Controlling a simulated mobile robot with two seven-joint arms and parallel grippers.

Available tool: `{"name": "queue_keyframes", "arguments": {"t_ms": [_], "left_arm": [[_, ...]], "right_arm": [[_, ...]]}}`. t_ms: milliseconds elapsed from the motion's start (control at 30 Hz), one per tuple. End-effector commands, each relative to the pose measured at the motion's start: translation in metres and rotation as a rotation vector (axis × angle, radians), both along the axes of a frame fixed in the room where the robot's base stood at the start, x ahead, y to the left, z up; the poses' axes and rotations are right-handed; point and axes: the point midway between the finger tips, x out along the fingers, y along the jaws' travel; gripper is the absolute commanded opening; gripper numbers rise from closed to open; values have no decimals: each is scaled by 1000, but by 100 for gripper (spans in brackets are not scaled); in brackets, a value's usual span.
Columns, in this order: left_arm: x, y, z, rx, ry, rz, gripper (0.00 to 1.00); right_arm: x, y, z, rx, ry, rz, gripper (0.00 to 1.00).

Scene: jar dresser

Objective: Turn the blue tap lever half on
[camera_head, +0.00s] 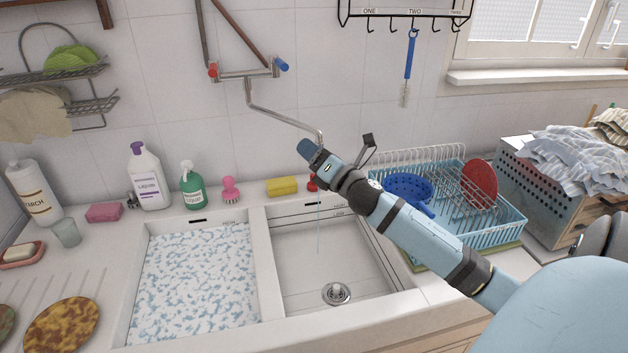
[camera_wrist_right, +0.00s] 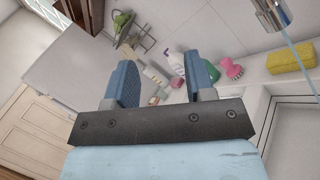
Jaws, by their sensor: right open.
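The blue tap lever (camera_head: 281,65) is at the right end of the wall-mounted tap (camera_head: 247,73), and a red lever (camera_head: 213,72) is at the left end. The long spout (camera_head: 285,118) bends down toward the right basin, and a thin stream of water (camera_head: 318,225) falls from it. My right gripper (camera_head: 309,150) is near the spout's end, below and to the right of the blue lever and apart from it. In the right wrist view its fingers (camera_wrist_right: 163,85) are open with nothing gripped. The spout tip (camera_wrist_right: 270,12) shows there, but the blue lever does not. My left gripper is out of view.
The left basin (camera_head: 137,290) holds foamy water; the right basin (camera_head: 370,250) has a drain. Bottles, a pink brush (camera_head: 230,190) and a yellow sponge (camera_head: 283,186) stand along the back ledge. A dish rack (camera_head: 490,235) is right, under my arm.

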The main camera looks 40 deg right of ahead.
Motion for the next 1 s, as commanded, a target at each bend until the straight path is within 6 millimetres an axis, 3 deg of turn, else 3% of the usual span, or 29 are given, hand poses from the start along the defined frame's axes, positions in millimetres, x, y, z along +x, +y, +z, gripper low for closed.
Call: {"name": "queue_keyframes", "arguments": {"t_ms": [200,400,767,1000], "left_arm": [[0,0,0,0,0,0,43],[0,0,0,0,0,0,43],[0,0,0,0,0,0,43],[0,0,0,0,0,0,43]], "right_arm": [[-15,12,-34,242,88,-38,50],[-24,18,-51,369,134,-63,50],[-27,20,-55,403,146,-70,50],[-28,21,-58,420,153,-74,0]]}}
